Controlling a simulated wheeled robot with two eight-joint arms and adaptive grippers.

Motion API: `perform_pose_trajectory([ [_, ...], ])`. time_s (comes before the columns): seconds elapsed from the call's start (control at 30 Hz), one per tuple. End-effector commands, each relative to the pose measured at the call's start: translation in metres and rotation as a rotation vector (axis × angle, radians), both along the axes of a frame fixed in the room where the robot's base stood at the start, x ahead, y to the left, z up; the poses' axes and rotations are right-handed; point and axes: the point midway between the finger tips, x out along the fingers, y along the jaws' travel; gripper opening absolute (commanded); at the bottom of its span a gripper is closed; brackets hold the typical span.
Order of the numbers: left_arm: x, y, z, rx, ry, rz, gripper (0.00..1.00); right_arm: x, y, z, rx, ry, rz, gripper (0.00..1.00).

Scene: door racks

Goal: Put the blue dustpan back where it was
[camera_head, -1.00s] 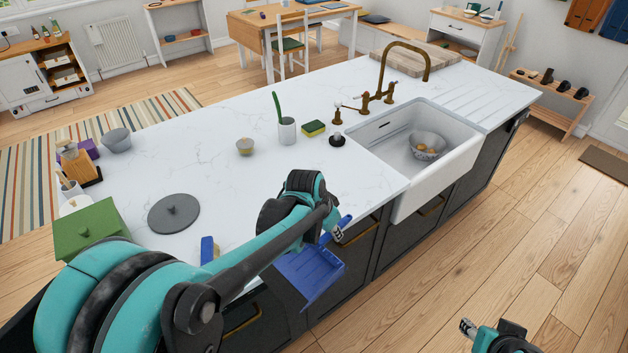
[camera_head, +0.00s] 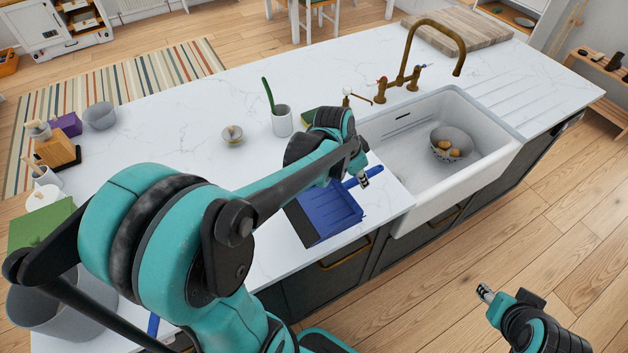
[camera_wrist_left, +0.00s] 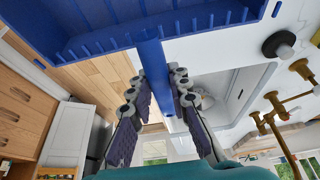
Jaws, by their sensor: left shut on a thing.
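The blue dustpan (camera_head: 329,212) is at the counter's front edge, left of the sink, in the head view. Its pan faces up and toward the front left, and its handle points right. My left gripper (camera_head: 363,178) is shut on the dustpan's handle. In the left wrist view the two fingers (camera_wrist_left: 160,100) close on the blue handle, and the toothed pan (camera_wrist_left: 150,25) fills the top. I cannot tell whether the pan touches the counter. My right gripper (camera_head: 484,292) is over the floor at lower right, away from the dustpan; its finger opening is too small to judge.
The white sink (camera_head: 470,165) holds a colander (camera_head: 452,143) right of the dustpan. A cup with a green brush (camera_head: 282,121) and a small bowl (camera_head: 232,136) stand behind it. A grey pot (camera_head: 62,300) is at lower left. The counter's middle is clear.

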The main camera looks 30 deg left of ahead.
Motion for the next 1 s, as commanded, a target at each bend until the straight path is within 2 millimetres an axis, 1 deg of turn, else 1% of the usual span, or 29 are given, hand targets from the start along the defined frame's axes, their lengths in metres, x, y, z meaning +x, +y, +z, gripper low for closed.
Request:
perform_pose_trajectory([
  [0.07,0.001,0.003,-0.003,0.000,0.001,0.001,0.00,-0.001,0.000,-0.002,0.000,0.001,0.000,0.40],
  [0.17,0.008,0.017,-0.012,0.000,0.001,0.005,0.00,-0.001,0.000,-0.006,0.000,0.001,0.000,0.40],
  [0.4,0.033,0.068,-0.048,0.000,0.001,0.005,0.00,-0.001,0.000,-0.021,0.000,0.001,0.000,0.40],
  [0.5,0.042,0.086,-0.059,0.000,0.001,0.003,0.00,-0.001,0.000,-0.026,0.000,0.001,0.000,0.40],
  [0.6,0.048,0.098,-0.067,0.000,0.000,0.003,0.00,-0.001,0.000,-0.028,0.000,0.001,0.000,0.40],
  [0.7,0.051,0.103,-0.070,0.000,0.000,0.001,0.00,-0.001,0.000,-0.029,0.000,0.001,0.000,0.40],
  [0.8,0.052,0.105,-0.076,0.000,0.000,0.001,0.00,-0.001,0.000,-0.031,0.000,0.000,0.000,0.40],
  [0.87,0.051,0.105,-0.083,0.000,0.000,0.000,0.00,-0.001,0.000,-0.034,0.000,0.000,0.000,0.40],
  [1.0,0.051,0.104,-0.106,0.000,0.000,0.000,0.00,-0.001,0.000,-0.042,0.000,0.001,0.000,0.40],
])
